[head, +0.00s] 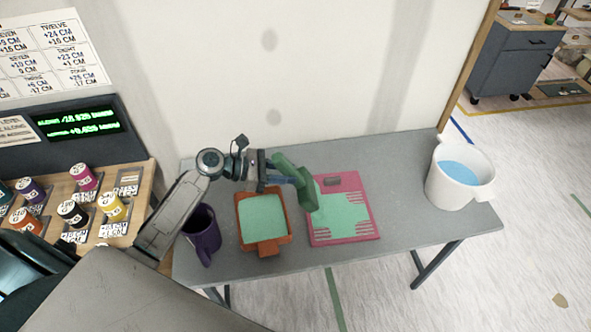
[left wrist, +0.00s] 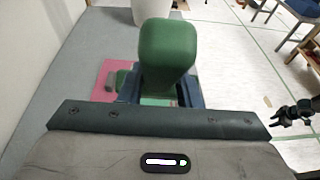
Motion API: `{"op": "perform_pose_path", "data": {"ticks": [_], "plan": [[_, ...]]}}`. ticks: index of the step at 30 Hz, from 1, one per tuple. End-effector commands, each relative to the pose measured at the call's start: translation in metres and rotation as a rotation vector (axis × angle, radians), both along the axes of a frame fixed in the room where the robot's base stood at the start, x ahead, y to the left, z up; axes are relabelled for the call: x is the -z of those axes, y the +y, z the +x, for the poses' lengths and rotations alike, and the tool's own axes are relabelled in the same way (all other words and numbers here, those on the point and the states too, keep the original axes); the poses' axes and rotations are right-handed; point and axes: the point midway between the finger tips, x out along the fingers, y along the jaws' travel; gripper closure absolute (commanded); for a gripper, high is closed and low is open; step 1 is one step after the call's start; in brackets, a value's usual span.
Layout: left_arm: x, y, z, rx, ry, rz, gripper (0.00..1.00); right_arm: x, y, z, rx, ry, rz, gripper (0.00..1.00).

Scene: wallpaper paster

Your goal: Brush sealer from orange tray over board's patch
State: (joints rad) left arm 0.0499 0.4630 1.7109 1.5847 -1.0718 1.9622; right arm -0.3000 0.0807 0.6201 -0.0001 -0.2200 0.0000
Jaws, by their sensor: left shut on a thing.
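My left gripper (head: 286,181) is shut on the handle of a green brush (head: 307,198); the brush's wide end points down over the left part of the pink board. In the left wrist view the green handle (left wrist: 166,60) stands up between the jaws. The pink board (head: 372,229) has a pale green patch (head: 338,205) with striped edges. I cannot tell whether the brush touches it. The orange tray (head: 286,233), left of the board, holds pale green sealer (head: 262,214). A dark mechanical part at the right of the left wrist view looks like my right gripper (left wrist: 298,112); its jaws are unclear.
A purple mug (head: 203,235) stands left of the tray. A white bucket of blue liquid (head: 456,182) stands at the table's right end. The grey table (head: 405,180) is clear between board and bucket. Several paint pots (head: 83,177) stand on a wooden shelf at left.

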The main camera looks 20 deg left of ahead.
Motion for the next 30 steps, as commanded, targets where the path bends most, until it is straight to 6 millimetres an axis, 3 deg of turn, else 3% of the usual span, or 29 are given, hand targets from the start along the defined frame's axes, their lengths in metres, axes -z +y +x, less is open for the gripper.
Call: {"op": "perform_pose_path", "data": {"ticks": [1,6,17,22,30], "plan": [[-0.011,-0.005,-0.009,0.002,0.001,-0.002,0.98,-0.016,0.0,0.0,0.0,0.0,0.0,0.59],[-0.015,-0.014,-0.026,0.0,-0.001,0.0,0.98,-0.027,0.0,0.0,0.0,0.0,0.0,0.59],[-0.013,-0.015,-0.028,0.0,-0.002,0.0,0.98,-0.026,0.001,0.0,0.0,0.0,0.001,0.59],[-0.017,-0.015,-0.028,-0.001,-0.001,-0.001,0.98,-0.037,0.002,0.0,0.001,0.0,0.002,0.59],[0.021,-0.015,-0.028,-0.001,-0.001,-0.001,0.98,-0.018,0.002,0.0,0.001,0.0,0.002,0.59]]}}
